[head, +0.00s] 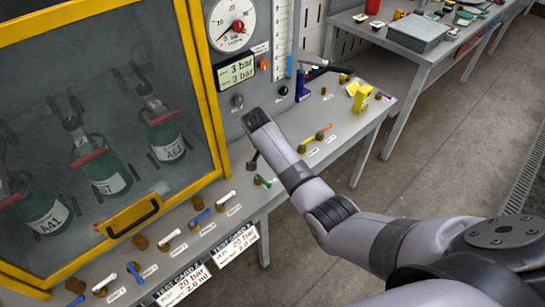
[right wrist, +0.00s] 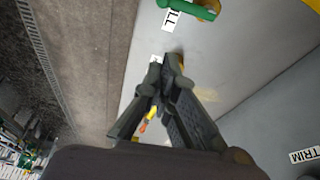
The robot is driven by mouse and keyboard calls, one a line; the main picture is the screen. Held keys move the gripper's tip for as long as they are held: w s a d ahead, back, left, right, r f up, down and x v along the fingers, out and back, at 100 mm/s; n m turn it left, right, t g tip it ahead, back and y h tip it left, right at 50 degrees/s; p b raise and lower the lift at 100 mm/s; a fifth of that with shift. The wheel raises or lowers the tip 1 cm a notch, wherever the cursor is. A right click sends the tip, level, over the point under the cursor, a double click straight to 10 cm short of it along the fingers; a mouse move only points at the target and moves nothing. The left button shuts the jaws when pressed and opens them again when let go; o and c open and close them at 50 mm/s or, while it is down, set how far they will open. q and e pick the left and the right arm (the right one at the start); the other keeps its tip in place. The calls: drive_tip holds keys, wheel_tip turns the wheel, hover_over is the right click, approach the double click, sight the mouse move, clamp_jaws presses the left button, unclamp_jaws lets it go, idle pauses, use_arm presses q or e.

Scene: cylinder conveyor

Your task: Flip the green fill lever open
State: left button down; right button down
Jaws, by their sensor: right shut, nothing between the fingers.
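The green fill lever (head: 263,181) sits on the grey ledge in the head view, just right of my right gripper's dark fingertips (head: 253,162). In the right wrist view the green lever (right wrist: 188,10) lies at the top edge on a brass-coloured valve body, beside a white label ending in "LL". My right gripper (right wrist: 167,64) is shut and empty there, with its fingers pointing up the picture. A gap shows between the fingertips and the lever, and I see no contact. The lever is partly cut off by the wrist view's edge. My left gripper is not in view.
A yellow-framed cabinet (head: 212,95) holds several green cylinders at left. White and blue levers (head: 200,215) line the ledge in front. Orange and yellow levers (head: 322,132) and a yellow box (head: 362,98) lie farther right. A pressure gauge (head: 232,22) is on the panel behind.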

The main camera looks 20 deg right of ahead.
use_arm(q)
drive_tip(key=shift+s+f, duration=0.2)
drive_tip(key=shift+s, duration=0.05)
use_arm(e)
drive_tip(key=shift+v, duration=1.15)
drive_tip(key=shift+w, duration=0.1)
